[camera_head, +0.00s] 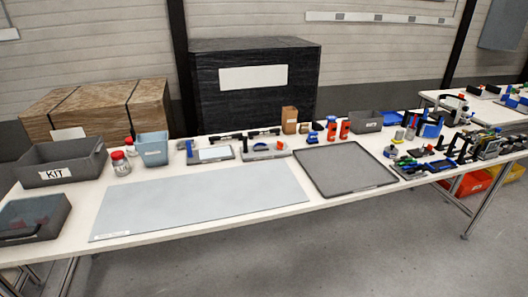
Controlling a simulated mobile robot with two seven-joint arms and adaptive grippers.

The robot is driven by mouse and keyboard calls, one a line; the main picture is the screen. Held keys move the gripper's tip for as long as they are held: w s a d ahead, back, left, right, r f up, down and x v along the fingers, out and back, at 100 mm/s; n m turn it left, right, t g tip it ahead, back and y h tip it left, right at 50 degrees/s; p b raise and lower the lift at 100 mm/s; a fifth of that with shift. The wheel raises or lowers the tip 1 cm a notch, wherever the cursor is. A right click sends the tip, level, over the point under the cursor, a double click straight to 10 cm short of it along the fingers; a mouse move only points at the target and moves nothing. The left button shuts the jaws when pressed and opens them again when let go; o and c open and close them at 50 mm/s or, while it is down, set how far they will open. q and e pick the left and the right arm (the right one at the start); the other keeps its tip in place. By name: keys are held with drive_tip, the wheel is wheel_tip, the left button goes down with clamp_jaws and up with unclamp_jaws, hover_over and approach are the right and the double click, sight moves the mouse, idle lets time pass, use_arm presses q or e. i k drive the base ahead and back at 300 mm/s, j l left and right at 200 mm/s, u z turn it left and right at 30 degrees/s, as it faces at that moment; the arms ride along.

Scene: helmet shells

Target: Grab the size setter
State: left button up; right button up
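Neither of my grippers shows in the head view. I cannot tell for sure which thing is the size setter. Behind the grey-blue mat, a low grey device with blue and red end parts (264,151) lies on the white table (290,207). To its left is a flat device with a pale plate and a blue end part (212,153). Many small tools and fixtures in blue, black and red (430,160) stand crowded at the table's right end, too small to tell apart.
The grey-blue mat (200,201) and dark grey tray (343,170) look empty. A KIT bin (62,173), a dark box (32,219), red-lidded jars (120,164) and a blue bin (152,148) stand left. Red-and-black bottles (332,129) and a grey bin (366,122) stand behind the tray.

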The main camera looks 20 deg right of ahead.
sight(260, 151)
drive_tip(key=i+j+z, duration=0.1)
drive_tip(key=i+j, duration=0.15)
drive_tip(key=i, duration=0.3)
drive_tip(key=i+j, duration=0.35)
drive_tip(key=i, duration=0.15)
drive_tip(key=l+z, duration=0.05)
